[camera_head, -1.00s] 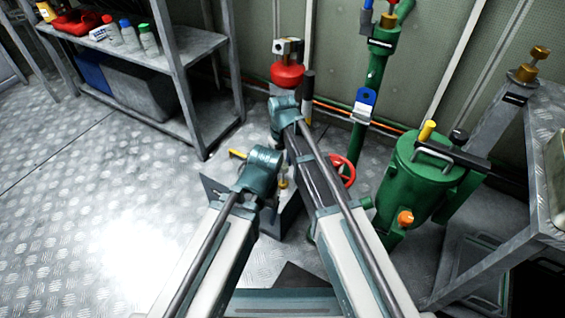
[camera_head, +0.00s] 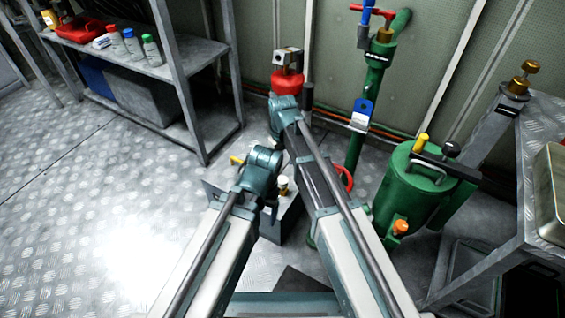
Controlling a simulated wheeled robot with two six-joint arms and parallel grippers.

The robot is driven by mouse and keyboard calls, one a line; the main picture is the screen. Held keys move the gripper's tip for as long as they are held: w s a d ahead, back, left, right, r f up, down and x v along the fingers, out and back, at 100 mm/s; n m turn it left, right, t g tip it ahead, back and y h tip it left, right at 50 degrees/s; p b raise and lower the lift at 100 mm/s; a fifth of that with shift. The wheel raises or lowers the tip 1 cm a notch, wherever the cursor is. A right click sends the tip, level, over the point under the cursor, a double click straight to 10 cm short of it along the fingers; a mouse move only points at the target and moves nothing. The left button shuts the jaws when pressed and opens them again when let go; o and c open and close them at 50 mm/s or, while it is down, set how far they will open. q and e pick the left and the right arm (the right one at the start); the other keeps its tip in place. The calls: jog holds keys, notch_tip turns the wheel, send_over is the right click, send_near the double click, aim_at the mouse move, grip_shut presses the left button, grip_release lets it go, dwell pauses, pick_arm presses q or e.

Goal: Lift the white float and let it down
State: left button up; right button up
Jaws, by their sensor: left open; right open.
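A small white piece (camera_head: 283,180) with a yellowish part below it shows on top of a grey box (camera_head: 291,213), between my two arms. It looks like the white float, but it is too small to be sure. My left gripper (camera_head: 271,205) is beyond the end of my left arm, just left of and below the white piece. It is open, and mostly hidden by the arm's teal joint. I cannot tell whether it touches anything. My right arm passes right of the box and its teal joint is beyond it. My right gripper is hidden behind that arm.
A green pipe (camera_head: 362,115) with a red handwheel (camera_head: 346,179) and a green tank (camera_head: 408,195) stand to the right. A metal shelf (camera_head: 160,60) is at the upper left. The floor at left is clear.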

jog(key=shift+r, duration=0.15)
notch_tip(320, 180, up, 14)
jog(key=p, duration=1.4)
jog(key=shift+f, duration=0.2)
